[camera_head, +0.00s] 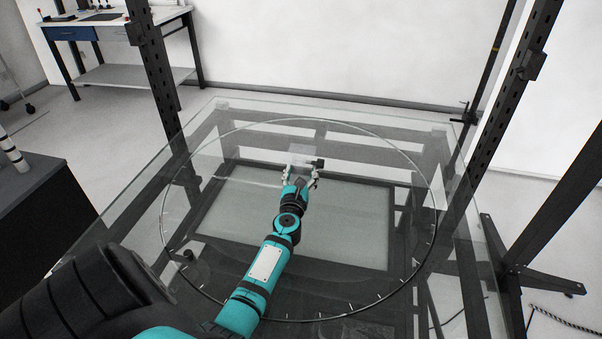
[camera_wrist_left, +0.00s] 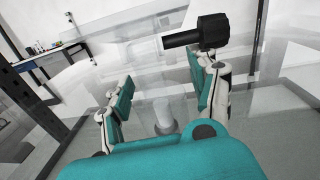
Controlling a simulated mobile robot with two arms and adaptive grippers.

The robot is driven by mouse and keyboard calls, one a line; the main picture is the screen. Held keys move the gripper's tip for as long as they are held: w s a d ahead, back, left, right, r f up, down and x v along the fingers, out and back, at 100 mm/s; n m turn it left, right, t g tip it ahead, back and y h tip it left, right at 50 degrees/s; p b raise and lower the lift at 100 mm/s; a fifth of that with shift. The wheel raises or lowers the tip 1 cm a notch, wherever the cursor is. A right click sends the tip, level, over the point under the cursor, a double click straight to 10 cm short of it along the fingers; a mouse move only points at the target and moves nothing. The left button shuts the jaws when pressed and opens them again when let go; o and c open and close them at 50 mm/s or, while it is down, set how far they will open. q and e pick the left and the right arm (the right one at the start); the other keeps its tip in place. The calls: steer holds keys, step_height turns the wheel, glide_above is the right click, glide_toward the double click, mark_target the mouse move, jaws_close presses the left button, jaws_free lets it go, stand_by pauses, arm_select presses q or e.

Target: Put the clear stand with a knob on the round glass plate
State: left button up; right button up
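The clear stand (camera_head: 302,152) is a see-through block with a black knob (camera_head: 318,163) on its right side. It shows over the far half of the round glass plate (camera_head: 208,152); I cannot tell whether it touches the glass. My left gripper (camera_head: 300,180) reaches over the plate, right at the stand's near side. In the left wrist view its fingers (camera_wrist_left: 165,90) are spread apart, with the black knob (camera_wrist_left: 207,33) beyond the right finger. The stand's clear body is hard to make out there. My right gripper is not in view.
The plate lies on a square glass-topped table (camera_head: 452,185) with a dark frame. Dark perforated posts (camera_head: 155,65) rise at the table's left and right. A workbench (camera_head: 110,30) stands at the back left, and a dark cabinet (camera_head: 40,205) at the left. Most of the plate is clear.

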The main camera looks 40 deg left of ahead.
arm_select(q)
steer(key=shift+s+r, duration=0.1)
steer(key=shift+r, duration=0.1)
steer(key=v, duration=1.2)
